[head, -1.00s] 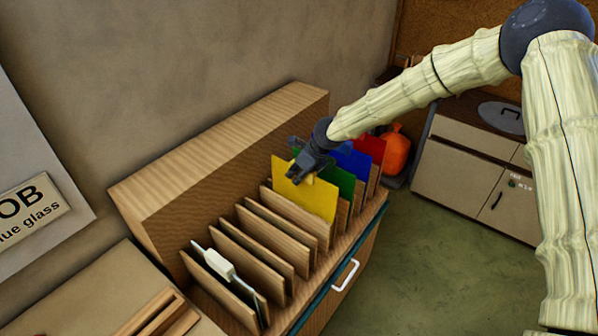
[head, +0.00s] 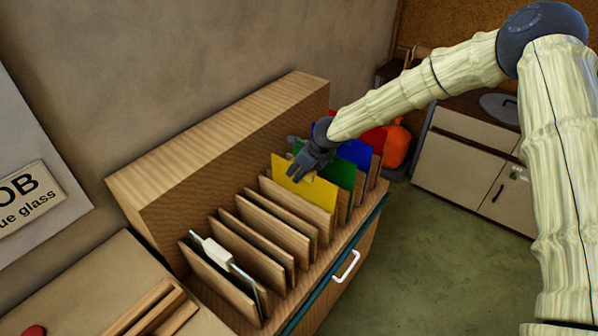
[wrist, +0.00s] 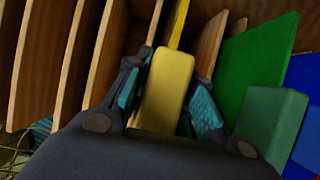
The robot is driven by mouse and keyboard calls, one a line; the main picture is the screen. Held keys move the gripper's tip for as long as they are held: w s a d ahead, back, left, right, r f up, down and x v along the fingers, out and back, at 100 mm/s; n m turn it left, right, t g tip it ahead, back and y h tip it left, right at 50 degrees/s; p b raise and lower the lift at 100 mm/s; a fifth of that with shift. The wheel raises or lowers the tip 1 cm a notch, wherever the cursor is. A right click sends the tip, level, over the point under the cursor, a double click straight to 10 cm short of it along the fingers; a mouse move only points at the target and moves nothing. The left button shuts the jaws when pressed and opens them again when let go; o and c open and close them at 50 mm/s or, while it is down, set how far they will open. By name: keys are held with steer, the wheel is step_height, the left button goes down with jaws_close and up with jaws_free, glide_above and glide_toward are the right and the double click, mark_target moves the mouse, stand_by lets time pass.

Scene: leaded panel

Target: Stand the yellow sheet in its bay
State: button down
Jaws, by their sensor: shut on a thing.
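The yellow sheet (head: 312,194) stands upright in the wooden rack (head: 262,238), between dividers, left of the green sheet (head: 341,175). My gripper (head: 303,174) is at its top edge, shut on the yellow block-like grip of the sheet. In the wrist view the yellow grip (wrist: 166,88) fills the space between my two fingers (wrist: 165,98), with the yellow sheet's thin edge (wrist: 178,22) beyond it. The sheet's lower edge is hidden by a divider, so I cannot tell whether it touches the bay floor.
Blue (head: 355,154) and red (head: 373,139) sheets stand right of the green one. A clear sheet with a white grip (head: 216,251) stands at the near left end. Several bays between it and the yellow sheet look empty. A white drawer handle (head: 347,266) sticks out below the rack.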

steer(key=c, duration=1.2)
jaws_free()
steer(key=shift+o, duration=0.3)
steer(key=shift+f, duration=0.1)
steer(key=v, duration=1.2)
